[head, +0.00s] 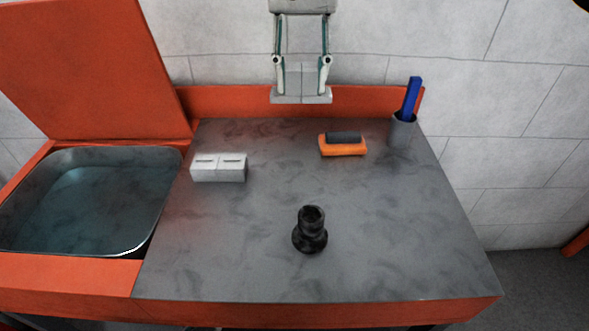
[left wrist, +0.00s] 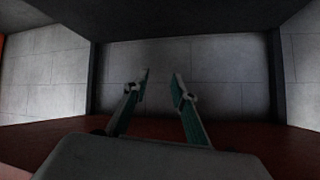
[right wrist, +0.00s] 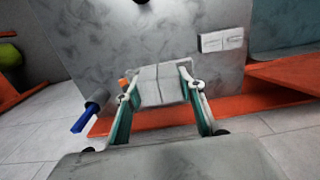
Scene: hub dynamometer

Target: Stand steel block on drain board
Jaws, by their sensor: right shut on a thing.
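My right gripper (head: 301,62) is shut on a pale grey steel block (head: 301,92), gripping it at its two sides. The block hangs in the air over the back of the grey drain board (head: 400,225), in front of the orange back rim. In the right wrist view the block (right wrist: 160,86) sits between the fingertips, with the board (right wrist: 170,38) beyond it. My left gripper (left wrist: 161,82) shows in its wrist view only. It is open and empty, facing a grey tiled wall.
A pale slotted double block (head: 218,168) lies on the board's left. An orange-and-black brush-like thing (head: 343,145) and a grey cup (head: 402,130) with a blue stick stand at the back right. A black knobbed part (head: 310,232) stands mid-front. A water basin (head: 85,205) is at left.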

